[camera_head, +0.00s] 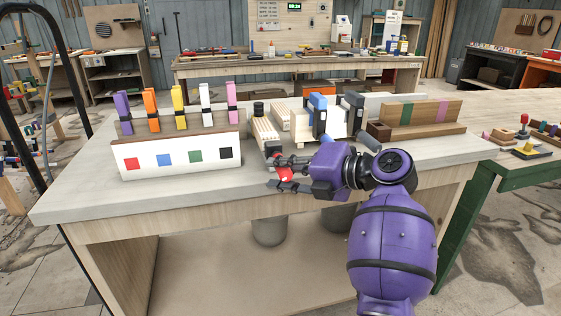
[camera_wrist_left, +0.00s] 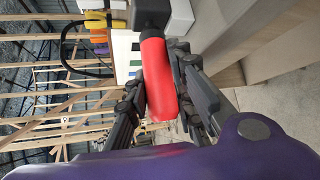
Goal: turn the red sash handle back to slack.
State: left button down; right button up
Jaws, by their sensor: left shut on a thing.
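The red sash handle (camera_head: 285,173) shows as a small patch of red at the front edge of the workbench. My left gripper (camera_head: 277,174) reaches it from the right, with its dark fingers on either side. In the left wrist view the red handle (camera_wrist_left: 158,82) is a thick cylinder on a dark end piece, lying between the two fingers of my left gripper (camera_wrist_left: 158,95). The gripper is shut on it. The fingers and purple palm hide part of the handle and its clamp in the head view. My right gripper is not in view.
A white-fronted rack (camera_head: 180,158) with coloured squares holds several coloured clamps on the left. Blue and dark clamps (camera_head: 318,112) stand on the work behind my gripper. A wooden rack (camera_head: 425,120) stands to the right. The left front of the workbench (camera_head: 90,195) is clear.

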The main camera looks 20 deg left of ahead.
pick_arm(q)
jog(key=shift+r+n+t+h+p, duration=0.2)
jog(key=shift+n+t+h+p, duration=0.2)
jog(key=shift+n+h+p, duration=0.5)
jog(key=n+t+h+p, duration=0.1)
jog(key=h, duration=0.1)
jog(key=shift+f+h+p, duration=0.1)
jog(key=shift+h+p, duration=0.2)
jog(key=shift+h, duration=0.1)
jog(key=shift+f+n+t+h+p, duration=0.1)
jog(key=shift+n+t+h+p, duration=0.2)
jog(key=shift+n+h, duration=0.45)
jog(key=shift+n+t+h, duration=0.25)
jog(key=shift+t+h, duration=0.05)
jog(key=shift+h, duration=0.25)
jog(key=shift+f, duration=0.1)
jog(key=c, duration=1.5)
grip_release()
jog(key=shift+d, duration=0.1)
